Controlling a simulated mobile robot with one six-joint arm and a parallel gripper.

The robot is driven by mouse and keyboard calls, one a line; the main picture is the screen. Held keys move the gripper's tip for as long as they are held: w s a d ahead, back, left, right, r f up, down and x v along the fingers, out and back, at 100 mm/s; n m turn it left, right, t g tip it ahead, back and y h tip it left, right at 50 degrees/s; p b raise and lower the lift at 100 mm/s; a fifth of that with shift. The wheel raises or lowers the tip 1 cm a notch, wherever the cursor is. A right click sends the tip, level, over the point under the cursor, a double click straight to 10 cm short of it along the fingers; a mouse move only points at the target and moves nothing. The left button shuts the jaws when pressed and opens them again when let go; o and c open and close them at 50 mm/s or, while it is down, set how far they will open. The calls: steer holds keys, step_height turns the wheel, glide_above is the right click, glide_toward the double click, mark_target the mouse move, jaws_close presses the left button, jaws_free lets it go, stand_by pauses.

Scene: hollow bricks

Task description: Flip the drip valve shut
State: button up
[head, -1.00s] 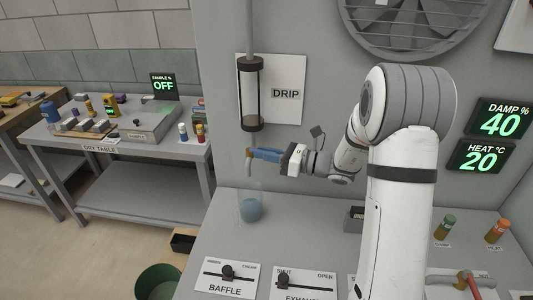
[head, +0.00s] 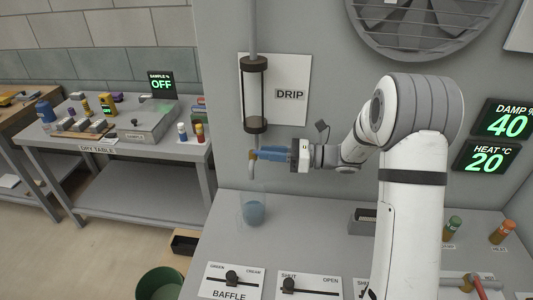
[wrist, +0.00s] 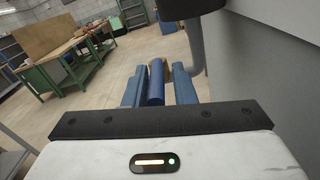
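The drip valve has a brass body (head: 252,155) under the glass drip tube (head: 255,98), beside the DRIP sign. Its blue handle (wrist: 156,82) points out level along the wall, toward my gripper. My gripper (head: 275,155) is at the handle in the head view. In the wrist view its two blue fingers (wrist: 158,90) stand apart, one on each side of the handle, with narrow gaps seeming to show. The brass body also shows beyond the fingertips in the wrist view (wrist: 179,72). In the head view the fingers and handle overlap.
A beaker with blue liquid (head: 253,213) stands on the bench below the valve. The BAFFLE slider panel (head: 230,281) is at the bench front. A grey wall is close on the right in the wrist view. Displays read DAMP 40 (head: 509,120) and HEAT 20 (head: 487,158).

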steer(key=shift+o, duration=1.1)
steer(key=shift+s, duration=0.15)
steer(key=d+b, duration=0.1)
steer(key=d, duration=0.6)
steer(key=shift+d+b, duration=0.35)
steer(key=shift+b, duration=0.05)
steer(key=shift+s+f, duration=0.15)
steer(key=shift+s, duration=0.05)
